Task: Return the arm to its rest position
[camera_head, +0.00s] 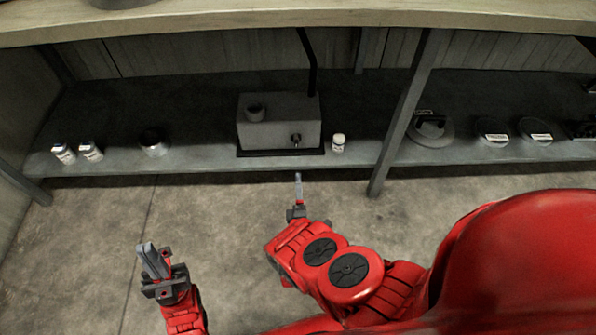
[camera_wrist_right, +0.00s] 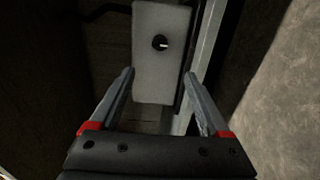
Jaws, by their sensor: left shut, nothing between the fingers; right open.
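My right gripper (camera_head: 298,190) is in front of the lower shelf, just below the grey box in the head view. In the right wrist view my right gripper (camera_wrist_right: 165,85) has its two fingers apart with nothing between them. The grey box (camera_head: 280,122) stands on the shelf and has a round port on top and a small knob on its front. The box (camera_wrist_right: 160,80) also shows beyond the fingertips in the right wrist view. My left gripper (camera_head: 148,260) is at the lower left over the floor, shut and empty.
Dark round items (camera_head: 430,128) lie further right. The concrete floor (camera_head: 100,225) is clear.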

